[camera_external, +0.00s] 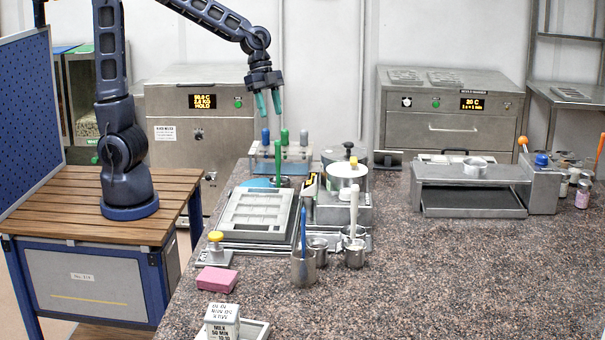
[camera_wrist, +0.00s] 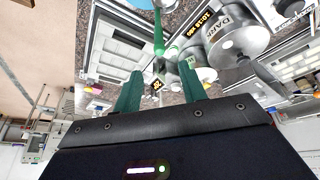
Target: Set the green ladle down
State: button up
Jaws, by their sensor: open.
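The green ladle (camera_external: 278,160) stands upright behind the grey mould tray, its lower end partly hidden in the outside view. In the wrist view its green handle (camera_wrist: 158,35) shows at the top, beyond the fingertips. My gripper (camera_external: 269,104) is raised above the back of the counter, over the rack and the ladle. Its two green fingers (camera_wrist: 160,88) are spread apart with nothing between them. The ladle is apart from the fingers.
A rack (camera_external: 296,152) with coloured handles stands behind the ladle. A lidded steel pot (camera_external: 344,172) is to the right. A pink block (camera_external: 217,280) lies front left. The counter's right front is clear.

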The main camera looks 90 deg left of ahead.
jog(key=s+d+r+n+y, duration=0.1)
jog(key=s+d+r+n, duration=0.1)
jog(key=s, duration=0.5)
jog(key=s+d+r+n+t+y, duration=0.1)
jog(key=s+n, duration=0.3)
jog(key=s, duration=0.4)
jog(key=s+d+r+n+y, duration=0.1)
jog(key=s+d+r+n, duration=0.1)
jog(key=s, duration=0.5)
jog(key=shift+s+d+r+n+t+y, duration=0.15)
jog(key=shift+d+r+n+t+y, duration=0.15)
jog(key=shift+d+n+t, duration=0.1)
